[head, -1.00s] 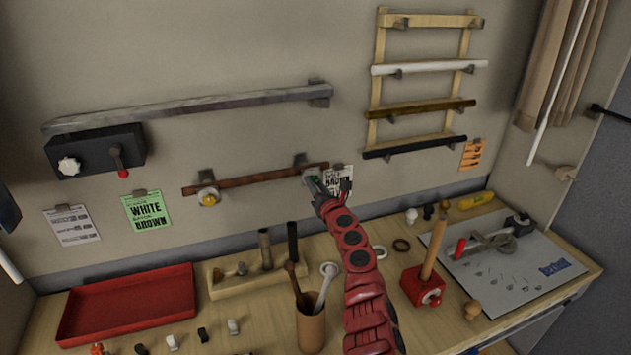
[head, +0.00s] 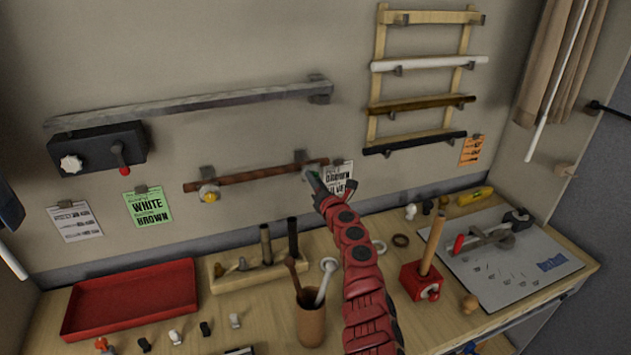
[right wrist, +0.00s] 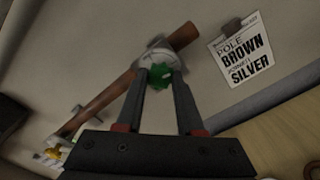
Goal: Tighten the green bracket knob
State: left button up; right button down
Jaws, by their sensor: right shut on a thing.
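The green knob (right wrist: 160,77) is on the silver bracket (right wrist: 158,50) near the right end of a brown pole (head: 250,177) on the wall. My right gripper (head: 314,178) reaches up to it from below. In the right wrist view the two fingers (right wrist: 160,85) stand on either side of the knob and are shut on it. In the head view the fingers mostly hide the knob. A second bracket with a yellow knob (head: 209,193) holds the pole's left part. My left gripper is not clearly seen.
A white card (head: 340,178) reading brown and silver hangs just right of the gripper. Below stand a cup with sticks (head: 311,322), a wooden block with upright pegs (head: 225,279), a red tray (head: 130,318) and a red block with a post (head: 420,282).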

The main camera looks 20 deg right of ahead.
jog(key=c, duration=0.5)
grip_release()
jog(key=shift+s, duration=0.15)
jog(key=s+p, duration=0.1)
jog(key=s, duration=0.4)
jog(key=s+p, duration=0.2)
jog(key=s, duration=0.4)
jog(key=s+p, duration=0.2)
jog(key=s, duration=0.4)
jog(key=shift+s+d, duration=0.1)
jog(key=shift+d, duration=0.2)
